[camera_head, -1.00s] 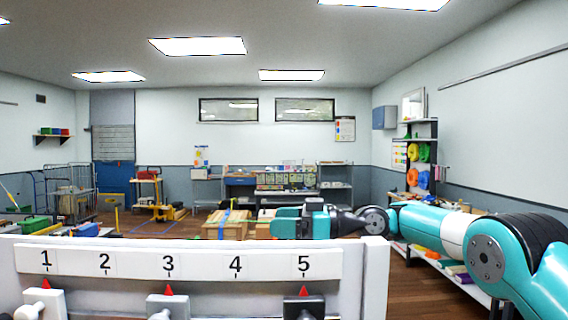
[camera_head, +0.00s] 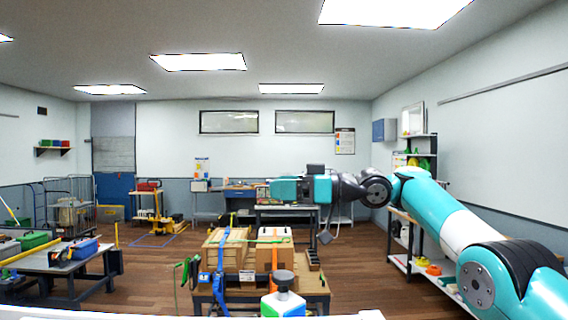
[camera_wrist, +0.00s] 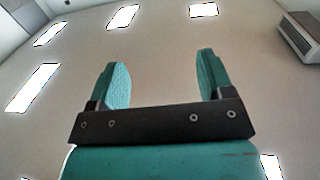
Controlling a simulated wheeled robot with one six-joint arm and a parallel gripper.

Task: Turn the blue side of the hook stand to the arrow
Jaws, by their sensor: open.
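A block with a white top and a dark grey knob, which looks like the hook stand (camera_head: 283,301), shows at the bottom middle of the head view.
A pallet table (camera_head: 313,284) with strapped boxes (camera_head: 274,255) stands behind the stand. A workbench (camera_head: 62,258) with tools is at left, and a shelf unit (camera_head: 402,235) is at right. A white edge (camera_head: 60,313) crosses the bottom. Wooden floor is open between them.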

